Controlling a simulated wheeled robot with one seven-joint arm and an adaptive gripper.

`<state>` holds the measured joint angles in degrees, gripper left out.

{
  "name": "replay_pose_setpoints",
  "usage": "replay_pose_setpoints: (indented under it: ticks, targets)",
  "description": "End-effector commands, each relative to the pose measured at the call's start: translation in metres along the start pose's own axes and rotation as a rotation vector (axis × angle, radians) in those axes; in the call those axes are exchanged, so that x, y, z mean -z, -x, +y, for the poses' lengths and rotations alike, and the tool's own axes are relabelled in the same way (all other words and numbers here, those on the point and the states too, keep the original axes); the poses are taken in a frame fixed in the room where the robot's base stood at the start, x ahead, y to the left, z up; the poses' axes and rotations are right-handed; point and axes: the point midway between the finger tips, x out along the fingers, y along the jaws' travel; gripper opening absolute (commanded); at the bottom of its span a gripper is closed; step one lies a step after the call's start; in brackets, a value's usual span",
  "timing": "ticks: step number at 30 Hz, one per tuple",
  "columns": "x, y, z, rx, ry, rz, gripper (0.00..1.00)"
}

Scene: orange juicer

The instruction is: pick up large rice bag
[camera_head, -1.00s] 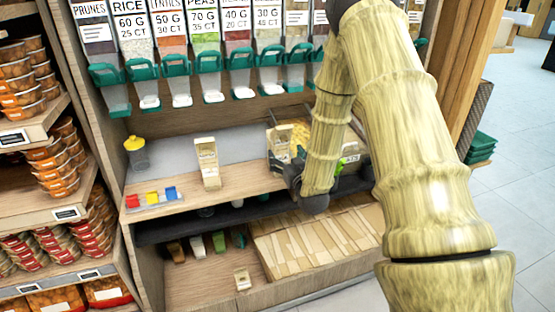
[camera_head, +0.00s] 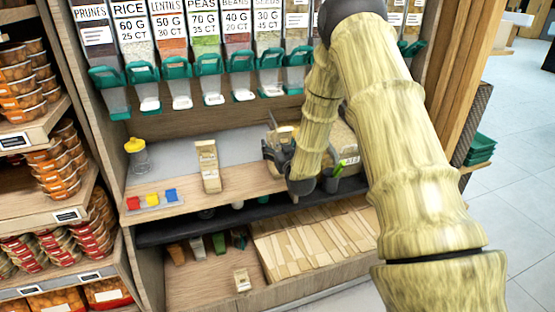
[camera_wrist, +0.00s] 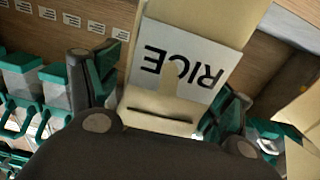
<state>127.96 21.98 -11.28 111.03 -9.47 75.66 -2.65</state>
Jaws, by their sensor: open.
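A tan paper bag (camera_head: 208,168) stands upright on the wooden counter in the head view. My gripper (camera_head: 277,148) is to the right of the bag in the head view, partly hidden by my arm. In the wrist view the two dark and green fingers of my gripper (camera_wrist: 160,105) are spread, one on each side of the bag in the picture.
Green-spouted dispensers (camera_head: 208,62) hang above the counter. A yellow-topped jar (camera_head: 137,155) and small coloured blocks (camera_head: 152,199) are left of the bag. A smaller bag (camera_head: 242,280) stands on the lower shelf. Items lie on the counter behind my arm.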

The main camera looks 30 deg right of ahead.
Motion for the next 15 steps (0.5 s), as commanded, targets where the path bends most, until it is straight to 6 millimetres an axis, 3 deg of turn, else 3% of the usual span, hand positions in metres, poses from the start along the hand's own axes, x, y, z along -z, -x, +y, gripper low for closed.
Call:
replay_pose_setpoints:
  ticks: [4, 15]
  targets:
    - [-0.0002, 0.0002, 0.0001, 0.0, 0.0, 0.0, 0.78]
    - [-0.0001, 0.0003, 0.0003, 0.0, 0.0, 0.0, 0.11]
